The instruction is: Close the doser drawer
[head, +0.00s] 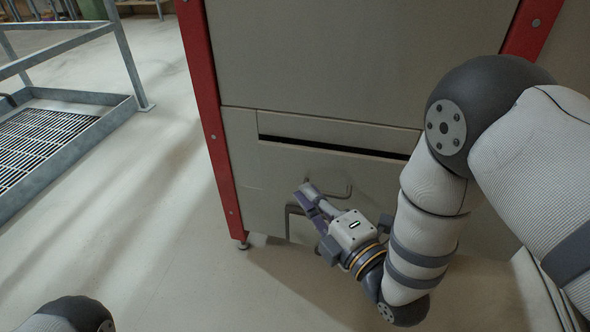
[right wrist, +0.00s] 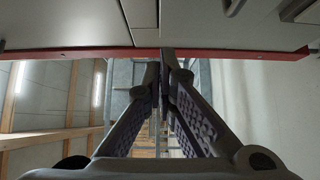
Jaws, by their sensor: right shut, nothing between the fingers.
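The doser drawer (head: 370,172) is in the lower part of the grey machine front in the head view. A dark slot (head: 335,147) runs along its top edge; I cannot tell exactly how far the drawer stands out. A bent handle (head: 347,187) shows on its front, partly hidden behind my right gripper. My right gripper (head: 306,192) is shut and empty in front of the drawer, close to the handle; whether it touches is unclear. In the right wrist view its fingers (right wrist: 165,62) meet just below a red post. My left gripper is not in view.
The machine's red corner post (head: 212,125) stands left of the drawer. A metal frame with a grated platform (head: 45,140) is at the far left. The pale floor (head: 140,230) between them is clear.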

